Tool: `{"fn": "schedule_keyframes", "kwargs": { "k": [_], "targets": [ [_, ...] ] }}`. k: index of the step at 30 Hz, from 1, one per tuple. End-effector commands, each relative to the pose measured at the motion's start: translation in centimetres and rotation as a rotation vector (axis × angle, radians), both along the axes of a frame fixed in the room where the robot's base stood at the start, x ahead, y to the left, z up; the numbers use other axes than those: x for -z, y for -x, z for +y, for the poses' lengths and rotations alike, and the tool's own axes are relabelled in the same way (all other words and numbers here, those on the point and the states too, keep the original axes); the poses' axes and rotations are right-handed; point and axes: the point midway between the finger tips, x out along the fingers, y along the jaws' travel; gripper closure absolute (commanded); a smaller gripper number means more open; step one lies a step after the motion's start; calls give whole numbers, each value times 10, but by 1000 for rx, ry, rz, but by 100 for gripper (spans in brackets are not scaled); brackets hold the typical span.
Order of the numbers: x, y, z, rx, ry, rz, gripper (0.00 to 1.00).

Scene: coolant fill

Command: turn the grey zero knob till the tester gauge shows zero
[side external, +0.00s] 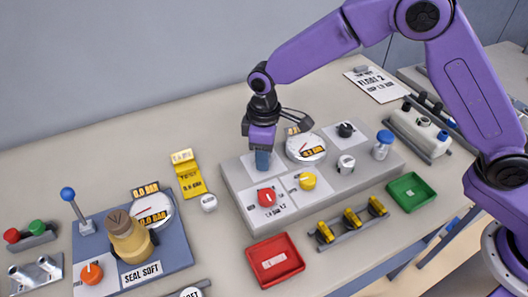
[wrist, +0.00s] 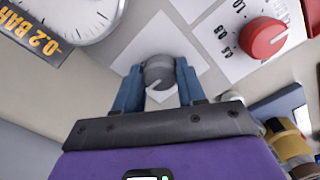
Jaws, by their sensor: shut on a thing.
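The grey zero knob (wrist: 160,72) sits on a white plate in the wrist view, with a pale mark on its lower edge. My gripper (wrist: 160,80) is shut on it, one blue finger at each side. In the side view my gripper (side external: 262,162) points down at the back left of the grey tester block (side external: 235,193), and its fingers hide the knob. The tester gauge (side external: 306,148) stands just right of my gripper; its dial (wrist: 72,14) is partly cut off in the wrist view. Its yellow readout (wrist: 35,32) appears to show -0.2 BAR.
A red knob (side external: 266,197), a yellow knob (side external: 307,181) and a black knob (side external: 345,130) are close by on the block. A red tray (side external: 275,260) and a green tray (side external: 411,191) lie in front.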

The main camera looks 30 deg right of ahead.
Motion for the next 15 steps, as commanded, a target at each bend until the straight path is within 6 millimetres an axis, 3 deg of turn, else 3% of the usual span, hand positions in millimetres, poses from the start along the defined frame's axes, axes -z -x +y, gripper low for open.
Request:
{"fn": "schedule_keyframes", "kwargs": {
  "k": [8,15],
  "targets": [
    [-1,0,0,93,0,0,91],
    [-1,0,1,273,1,-1,91]
  ]
}}
